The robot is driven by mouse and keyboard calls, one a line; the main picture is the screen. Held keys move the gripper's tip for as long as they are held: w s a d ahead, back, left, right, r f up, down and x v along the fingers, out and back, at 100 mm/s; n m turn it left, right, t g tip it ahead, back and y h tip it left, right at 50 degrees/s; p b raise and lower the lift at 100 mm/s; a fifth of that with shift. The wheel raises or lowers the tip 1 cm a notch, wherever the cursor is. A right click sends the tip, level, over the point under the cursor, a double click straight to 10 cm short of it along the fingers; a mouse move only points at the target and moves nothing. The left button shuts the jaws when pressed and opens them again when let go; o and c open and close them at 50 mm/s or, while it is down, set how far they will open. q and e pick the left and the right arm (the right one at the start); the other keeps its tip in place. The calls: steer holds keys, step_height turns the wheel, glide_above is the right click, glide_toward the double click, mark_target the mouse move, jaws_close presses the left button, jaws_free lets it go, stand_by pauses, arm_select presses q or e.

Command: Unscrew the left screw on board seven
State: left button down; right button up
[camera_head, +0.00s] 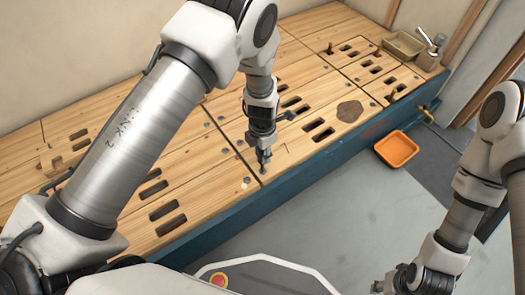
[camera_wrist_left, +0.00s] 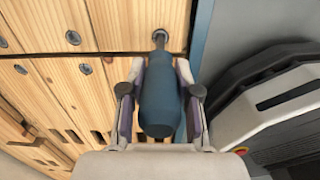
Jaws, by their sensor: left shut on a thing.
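My left gripper (camera_head: 263,142) is over the front edge of the wooden boards and is shut on a screwdriver. In the left wrist view, the jaws (camera_wrist_left: 160,98) are on either side of its blue-grey handle (camera_wrist_left: 158,105). The screwdriver's far end is at a round metal screw (camera_wrist_left: 160,36) near the board's edge; whether it is seated in the head cannot be told. No board number is readable. My right gripper (camera_head: 383,286) is low at the bottom right, its jaws too unclear to judge.
The bench's boards have dark slots and several screws. A blue beam (camera_head: 215,222) runs along the front edge. An orange tray (camera_head: 397,149) is on the floor to the right. A brass fitting (camera_head: 426,113) juts out.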

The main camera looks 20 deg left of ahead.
arm_select(q)
steer(key=shift+r, duration=0.2)
step_height(320, 180, up, 8)
steer(key=p, duration=0.6)
steer(key=shift+p, duration=0.4)
steer(key=shift+f, duration=0.15)
